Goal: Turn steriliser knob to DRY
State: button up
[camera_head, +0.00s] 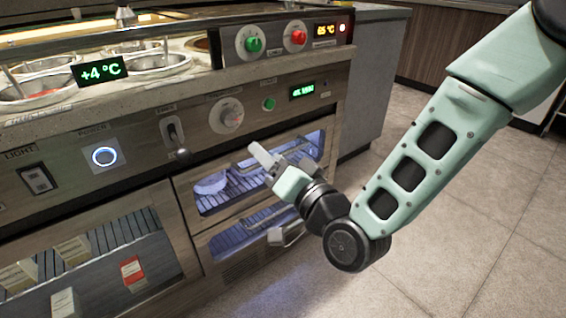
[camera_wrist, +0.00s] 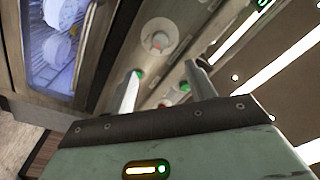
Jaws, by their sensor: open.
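The steriliser knob (camera_head: 231,119) is a round silver knob on a pale dial plate, set in the steel front panel above the lit glass cabinet (camera_head: 212,187). It also shows in the wrist view (camera_wrist: 158,41), beyond the fingertips, with a small red mark on its dial. The dial's lettering is too small to read. My gripper (camera_head: 279,153) is open and empty, in front of the cabinet, below and to the right of the knob. In the wrist view its two fingers (camera_wrist: 163,76) stand apart with nothing between them, and the knob is untouched.
A green button (camera_head: 269,104) and a small green display (camera_head: 302,91) sit right of the knob. A switch lever (camera_head: 173,131) and ringed power button (camera_head: 104,156) are to its left. Green (camera_head: 253,44) and red (camera_head: 298,38) knobs sit above. Floor at right is clear.

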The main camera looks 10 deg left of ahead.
jog(key=v, duration=0.3)
jog(key=shift+s+d, duration=0.1)
jog(key=shift+d, duration=0.05)
jog(key=s+d+n+g+h, duration=0.3)
jog(key=s+d+g+h, duration=0.35)
jog(key=s+d, duration=0.45)
jog(key=s+d+n+g+h, duration=0.4)
jog(key=s+d+g+h, duration=0.3)
jog(key=d, duration=0.6)
notch_tip(320, 180, up, 34)
jog(key=t+p, duration=0.1)
jog(key=p, duration=3.4)
jog(key=shift+s+a+r+p, duration=0.2)
jog(key=shift+s+a+p, duration=0.15)
jog(key=shift+a+p, duration=0.05)
